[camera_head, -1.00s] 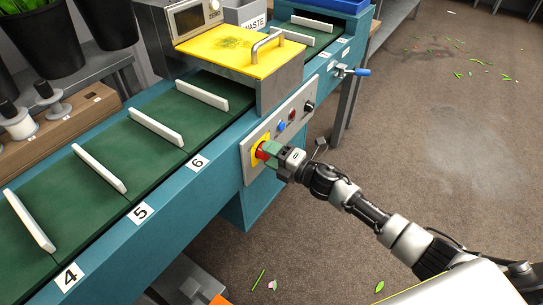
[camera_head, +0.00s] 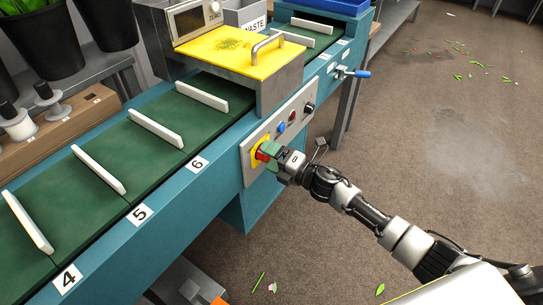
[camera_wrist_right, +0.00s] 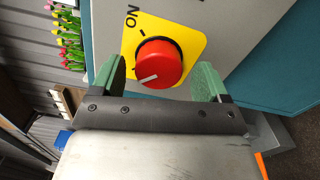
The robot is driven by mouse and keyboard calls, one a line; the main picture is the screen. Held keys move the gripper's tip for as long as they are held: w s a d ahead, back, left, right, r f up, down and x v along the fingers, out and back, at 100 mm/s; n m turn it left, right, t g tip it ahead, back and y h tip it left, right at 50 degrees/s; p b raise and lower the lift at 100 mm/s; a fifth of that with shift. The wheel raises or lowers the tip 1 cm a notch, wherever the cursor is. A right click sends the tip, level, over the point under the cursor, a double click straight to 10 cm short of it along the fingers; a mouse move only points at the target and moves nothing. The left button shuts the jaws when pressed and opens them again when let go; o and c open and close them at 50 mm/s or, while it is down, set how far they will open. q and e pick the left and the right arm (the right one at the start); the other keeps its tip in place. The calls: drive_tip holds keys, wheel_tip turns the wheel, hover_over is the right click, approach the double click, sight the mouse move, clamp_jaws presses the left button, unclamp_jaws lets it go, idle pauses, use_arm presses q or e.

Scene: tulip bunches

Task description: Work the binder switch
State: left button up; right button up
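The binder switch is a red rotary knob (camera_wrist_right: 160,63) on a yellow plate (camera_wrist_right: 190,38) marked "ON". In the right wrist view its white pointer line points to the lower left, away from the "ON" mark. In the head view the knob (camera_head: 262,155) shows in part on the grey control panel (camera_head: 250,172). My right gripper (camera_wrist_right: 159,80) is open, with one green finger on each side of the knob and gaps between. In the head view this gripper (camera_head: 271,152) is at the panel. My left gripper is not in view.
The teal conveyor with its green belt (camera_head: 100,170) and white dividers runs beside the panel. A blue button (camera_head: 281,127), a red one (camera_head: 292,116) and a black knob (camera_head: 309,107) are close by. A yellow cover (camera_head: 230,52) sits above. The floor at right is mostly clear.

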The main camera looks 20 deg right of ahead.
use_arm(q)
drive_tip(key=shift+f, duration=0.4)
use_arm(e)
drive_tip(key=v, duration=1.1)
drive_tip(key=shift+w, duration=0.1)
